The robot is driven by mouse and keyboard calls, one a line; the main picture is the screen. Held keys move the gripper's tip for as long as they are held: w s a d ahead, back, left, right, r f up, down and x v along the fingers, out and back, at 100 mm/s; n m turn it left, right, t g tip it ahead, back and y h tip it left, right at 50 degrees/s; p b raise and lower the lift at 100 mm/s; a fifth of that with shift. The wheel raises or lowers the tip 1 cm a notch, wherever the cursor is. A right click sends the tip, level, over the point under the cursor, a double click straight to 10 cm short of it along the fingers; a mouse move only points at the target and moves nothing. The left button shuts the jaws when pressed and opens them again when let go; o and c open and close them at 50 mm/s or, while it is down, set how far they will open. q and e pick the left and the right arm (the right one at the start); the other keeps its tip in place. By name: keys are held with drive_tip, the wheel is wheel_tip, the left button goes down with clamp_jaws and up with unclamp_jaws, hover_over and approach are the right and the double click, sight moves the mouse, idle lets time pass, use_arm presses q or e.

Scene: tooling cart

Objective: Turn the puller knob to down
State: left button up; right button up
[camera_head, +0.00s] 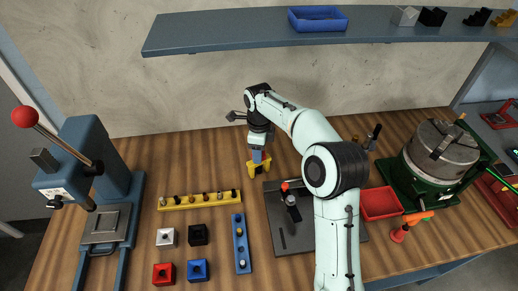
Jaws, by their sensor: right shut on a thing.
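The yellow puller (259,170) stands on the wooden bench near the middle of the head view, its legs spread on the bench top. My right gripper (257,154) points down directly above it and is shut on its top, where the knob sits. The knob is mostly hidden by the fingers and too small to read, so I cannot tell which way it is turned. My right arm reaches in from the bottom, right of the puller. My left gripper is not in view.
A yellow rack (200,200) and a blue rack (241,244) stand left of my arm. A dark tray (291,240) with tools lies close to it. A red bin (381,203) and a metal drum (441,148) are right. A blue press (96,165) stands left, and a shelf (220,35) hangs above.

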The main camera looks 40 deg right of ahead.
drive_tip(key=shift+s, duration=0.15)
drive_tip(key=shift+n, duration=0.7)
idle(0.7)
drive_tip(key=o, duration=1.1)
drive_tip(key=shift+c, duration=0.2)
